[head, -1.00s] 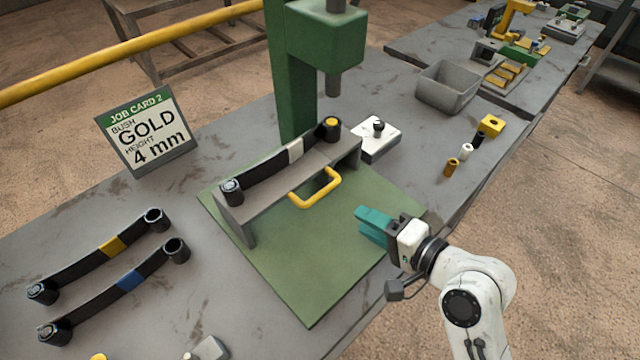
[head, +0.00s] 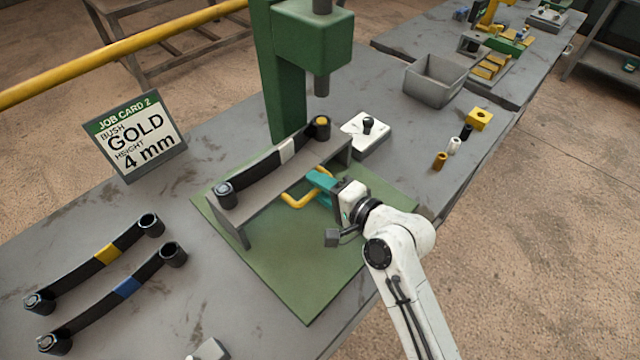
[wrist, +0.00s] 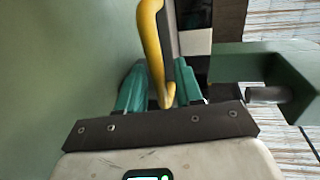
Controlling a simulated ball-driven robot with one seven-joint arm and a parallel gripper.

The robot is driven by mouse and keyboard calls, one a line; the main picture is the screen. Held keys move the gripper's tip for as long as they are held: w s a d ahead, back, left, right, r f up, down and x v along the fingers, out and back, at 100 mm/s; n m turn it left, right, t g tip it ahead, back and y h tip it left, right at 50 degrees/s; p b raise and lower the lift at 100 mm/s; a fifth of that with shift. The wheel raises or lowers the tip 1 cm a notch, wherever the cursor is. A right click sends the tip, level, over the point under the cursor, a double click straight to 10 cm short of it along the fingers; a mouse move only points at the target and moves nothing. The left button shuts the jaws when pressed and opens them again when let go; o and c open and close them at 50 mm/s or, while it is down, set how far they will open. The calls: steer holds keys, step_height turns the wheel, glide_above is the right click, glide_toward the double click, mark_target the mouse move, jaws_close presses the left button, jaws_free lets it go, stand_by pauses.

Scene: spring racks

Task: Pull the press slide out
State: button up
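The press slide (head: 290,180) is a grey raised platform on a green base plate (head: 300,270), under the green press (head: 310,40). A black leaf spring (head: 262,165) with a white band lies on it, with a gold bush at its right end. A yellow handle (head: 296,200) sticks out from the slide's front. My gripper (head: 320,190) is at the handle's right part, its teal fingers on either side of the bar. In the wrist view the yellow handle (wrist: 153,45) runs between the fingers (wrist: 160,88), which look apart. Contact is hard to judge.
A white box with a black knob (head: 366,135) stands behind the slide's right end. Bushes (head: 453,146), a yellow block (head: 479,119) and a grey bin (head: 435,82) are to the right. Two leaf springs (head: 100,270) and a job card (head: 137,137) are at left. The plate's front is clear.

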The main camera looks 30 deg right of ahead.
jaws_close()
stand_by(0.3)
stand_by(0.3)
